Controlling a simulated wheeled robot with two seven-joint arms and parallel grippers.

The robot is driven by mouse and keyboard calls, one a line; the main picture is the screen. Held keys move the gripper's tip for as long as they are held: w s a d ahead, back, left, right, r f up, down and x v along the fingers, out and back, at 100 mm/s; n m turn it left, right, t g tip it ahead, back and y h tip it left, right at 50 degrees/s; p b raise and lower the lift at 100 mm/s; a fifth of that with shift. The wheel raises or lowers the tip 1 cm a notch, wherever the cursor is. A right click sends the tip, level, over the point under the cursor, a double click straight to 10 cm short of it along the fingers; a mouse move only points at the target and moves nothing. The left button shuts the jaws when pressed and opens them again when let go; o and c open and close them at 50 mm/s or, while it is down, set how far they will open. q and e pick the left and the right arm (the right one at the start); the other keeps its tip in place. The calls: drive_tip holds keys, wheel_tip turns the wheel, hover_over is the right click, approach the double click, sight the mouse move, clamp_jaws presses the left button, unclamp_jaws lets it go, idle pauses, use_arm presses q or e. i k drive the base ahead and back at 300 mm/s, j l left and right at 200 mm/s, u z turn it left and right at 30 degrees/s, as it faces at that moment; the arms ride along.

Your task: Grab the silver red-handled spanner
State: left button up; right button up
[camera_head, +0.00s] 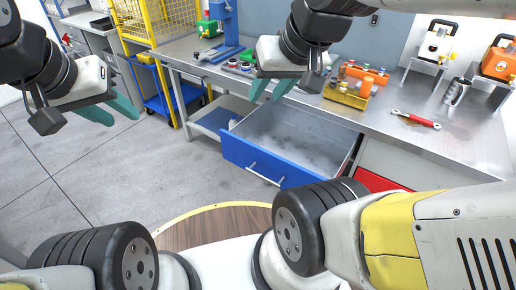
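The silver red-handled spanner (420,121) lies on the grey metal worktop (470,148) at the right, its silver end to the left and its red handle to the right. My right gripper (271,91) is above the open drawer, well to the left of the spanner. Its teal fingers point down, apart, with nothing between them. My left gripper (111,112) is over the floor at the far left, away from the worktop. Its teal fingers are apart and empty.
A blue-fronted drawer (262,166) stands open below the worktop. A yellow tray (346,97) with small parts is left of the spanner. An orange device (497,62) and a white device (436,45) stand behind it. A blue trolley (172,98) is at the back left.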

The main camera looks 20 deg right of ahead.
sight(415, 118)
drive_tip(key=z, duration=2)
drive_tip(key=i+l+u, duration=0.1)
drive_tip(key=u, duration=0.25)
drive_tip(key=i+l+u, duration=0.1)
drive_tip(key=u, duration=0.25)
drive_tip(key=l+u, duration=0.2)
drive_tip(key=u, duration=0.2)
drive_tip(key=i+l+u, duration=0.1)
drive_tip(key=l, duration=0.4)
drive_tip(key=i+l+u, duration=0.1)
drive_tip(key=l, duration=0.4)
drive_tip(key=i+l+u, duration=0.1)
drive_tip(key=l, duration=0.4)
drive_tip(key=i+l+u, duration=0.1)
drive_tip(key=l, duration=0.4)
drive_tip(key=i, duration=0.1)
